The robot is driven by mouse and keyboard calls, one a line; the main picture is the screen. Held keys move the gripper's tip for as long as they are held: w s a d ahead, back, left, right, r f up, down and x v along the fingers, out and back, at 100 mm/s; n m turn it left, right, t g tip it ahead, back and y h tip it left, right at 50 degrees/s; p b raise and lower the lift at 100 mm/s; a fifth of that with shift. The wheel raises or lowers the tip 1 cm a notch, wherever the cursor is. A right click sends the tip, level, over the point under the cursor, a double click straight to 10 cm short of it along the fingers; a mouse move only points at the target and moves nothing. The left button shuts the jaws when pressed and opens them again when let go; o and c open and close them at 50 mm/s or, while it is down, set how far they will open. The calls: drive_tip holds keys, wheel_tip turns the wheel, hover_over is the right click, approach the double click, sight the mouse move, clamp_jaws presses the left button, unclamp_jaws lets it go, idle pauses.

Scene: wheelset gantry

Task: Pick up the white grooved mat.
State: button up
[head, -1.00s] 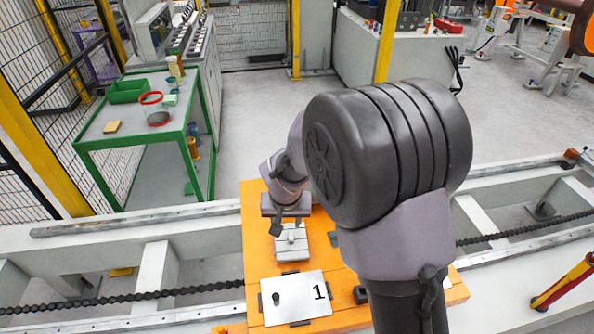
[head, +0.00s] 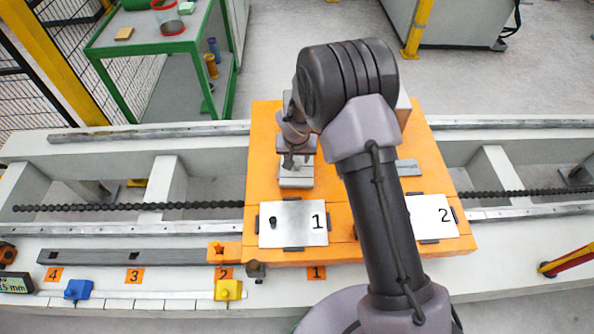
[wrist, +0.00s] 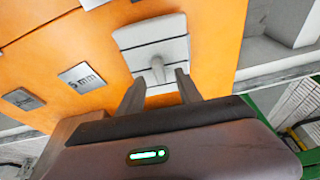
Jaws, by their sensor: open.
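A pale grey-white block (head: 296,180) with a line across its top and a small upright post lies on the orange plate, behind the plate marked 1. It is the closest match to the white grooved mat, but I cannot be sure it is that. It also shows in the wrist view (wrist: 152,42). My gripper (head: 298,160) is just above its far part in the head view. In the wrist view my gripper (wrist: 160,77) is open, with one finger on each side of the post's line. I cannot tell the height gap. The gripper and wrist hide part of the block.
Metal plates marked 1 (head: 293,235) and 2 (head: 432,228) lie at the front of the orange plate (head: 262,150). A small "5 mm" plate (wrist: 82,78) lies near the block. A blue block (head: 78,290) and yellow block (head: 228,290) stand on the front ledge. A green-framed table (head: 150,40) stands behind left.

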drive_tip(key=x, duration=0.2)
drive_tip(key=shift+w+f, duration=0.15)
drive_tip(key=shift+f, duration=0.15)
drive_tip(key=shift+r, duration=0.15)
drive_tip(key=shift+c, duration=0.9)
clamp_jaws()
